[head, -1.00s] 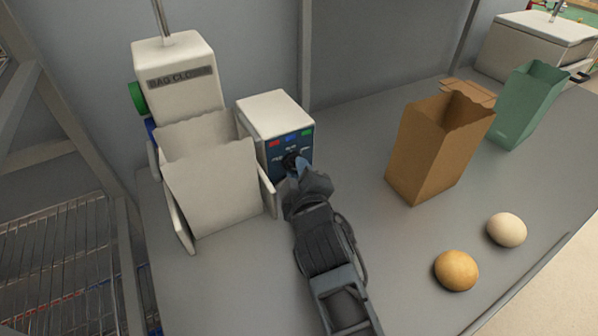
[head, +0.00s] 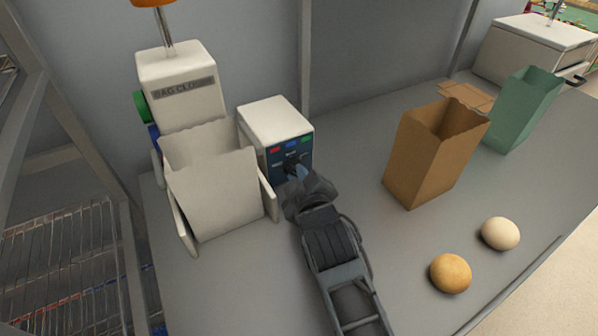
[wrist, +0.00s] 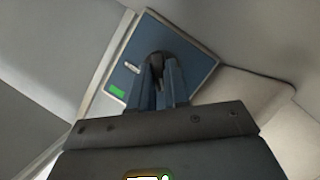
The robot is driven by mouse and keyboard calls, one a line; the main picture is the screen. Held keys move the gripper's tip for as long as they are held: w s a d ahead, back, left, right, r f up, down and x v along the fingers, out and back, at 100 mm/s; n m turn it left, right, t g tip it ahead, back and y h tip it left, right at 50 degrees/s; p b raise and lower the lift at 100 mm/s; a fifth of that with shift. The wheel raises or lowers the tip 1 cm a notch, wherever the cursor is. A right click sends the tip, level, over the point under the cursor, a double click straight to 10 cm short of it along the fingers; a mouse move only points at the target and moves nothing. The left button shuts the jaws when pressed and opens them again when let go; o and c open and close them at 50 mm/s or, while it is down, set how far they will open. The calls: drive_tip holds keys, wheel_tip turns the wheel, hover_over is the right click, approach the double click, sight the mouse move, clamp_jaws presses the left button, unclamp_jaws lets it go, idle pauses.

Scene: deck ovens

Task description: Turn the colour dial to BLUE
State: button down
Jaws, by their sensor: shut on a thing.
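The colour dial is a dark knob (wrist: 156,62) on the blue front panel (wrist: 190,55) of a small white box (head: 274,120). Red, blue and green patches run along the top of that panel in the head view. My gripper (head: 297,172) reaches the panel from the front and is shut on the dial. In the wrist view its two blue-grey fingers (wrist: 158,85) sit on either side of the knob, and a green patch shows at the panel's left. My fingers hide much of the dial, so I cannot tell which colour it points to.
A white bag closer (head: 180,85) with a pale bag (head: 213,185) stands left of the box. A brown paper bag (head: 425,160), a green bag (head: 523,110) and two round buns (head: 450,273) are to the right. The counter between is clear.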

drive_tip(key=m, duration=0.1)
drive_tip(key=m+g+y+p, duration=0.1)
drive_tip(key=shift+w+d+m, duration=0.1)
drive_tip(key=shift+d+m, duration=0.05)
drive_tip(key=shift+m, duration=0.15)
drive_tip(key=shift+d+m+g+y+b, duration=0.1)
drive_tip(key=shift+m+g+y+b, duration=0.35)
drive_tip(key=shift+m+g+y, duration=0.75)
drive_tip(key=shift+m+t+h, duration=0.3)
drive_tip(key=shift+m, duration=0.1)
drive_tip(key=c, duration=1.1)
unclamp_jaws()
drive_tip(key=shift+r, duration=0.1)
drive_tip(key=shift+b+v, duration=0.55)
drive_tip(key=shift+v, duration=3.3)
